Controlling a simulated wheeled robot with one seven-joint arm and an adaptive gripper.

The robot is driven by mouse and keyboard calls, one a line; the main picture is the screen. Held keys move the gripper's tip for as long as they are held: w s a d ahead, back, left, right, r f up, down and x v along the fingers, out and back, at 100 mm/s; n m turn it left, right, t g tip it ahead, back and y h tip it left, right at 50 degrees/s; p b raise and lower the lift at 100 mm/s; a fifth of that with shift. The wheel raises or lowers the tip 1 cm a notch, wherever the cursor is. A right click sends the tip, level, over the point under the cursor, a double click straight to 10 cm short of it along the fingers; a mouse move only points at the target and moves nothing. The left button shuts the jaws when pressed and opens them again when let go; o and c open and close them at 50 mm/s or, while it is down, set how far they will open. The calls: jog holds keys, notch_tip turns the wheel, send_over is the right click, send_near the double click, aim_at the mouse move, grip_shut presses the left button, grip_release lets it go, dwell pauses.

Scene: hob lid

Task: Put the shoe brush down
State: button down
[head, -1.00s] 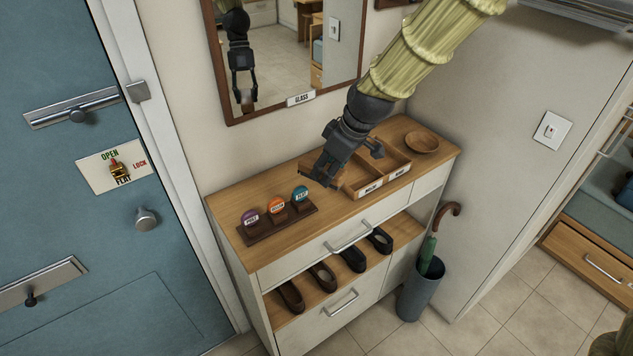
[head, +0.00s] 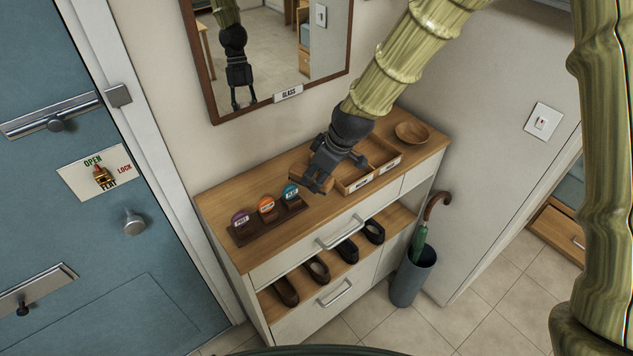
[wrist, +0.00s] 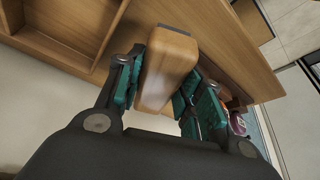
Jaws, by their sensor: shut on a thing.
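The shoe brush shows in the wrist view as a pale wooden block (wrist: 170,62) between the teal finger pads. My gripper (wrist: 160,88) is shut on it from both sides. In the head view my gripper (head: 317,180) is over the cabinet top, just left of the divided wooden tray (head: 345,190) and right of the row of round signs. The brush is mostly hidden behind the fingers there. I cannot tell whether it touches the cabinet top.
The cabinet top (head: 240,258) has three round signs on a dark stand (head: 258,235) at left. A wooden bowl (head: 412,132) stands at back right. Shoes (head: 347,250) fill the shelf below. A mirror (head: 275,60) hangs behind. An umbrella stand (head: 412,278) is at right.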

jog(key=shift+s+f, duration=0.25)
jog(key=shift+f, duration=0.05)
jog(key=shift+w+f+p, duration=0.2)
jog(key=shift+f+p, duration=0.05)
jog(key=shift+f, duration=0.35)
jog(key=shift+w+f+p, duration=0.15)
jog(key=shift+f+p, duration=0.1)
jog(key=shift+f, duration=0.35)
jog(key=shift+s, duration=0.25)
jog(key=shift+w+f, duration=0.1)
jog(key=shift+f, duration=0.05)
jog(key=c, duration=1.2)
grip_release()
jog(key=b+v, duration=0.3)
jog(key=v, duration=0.9)
jog(key=shift+b, duration=0.3)
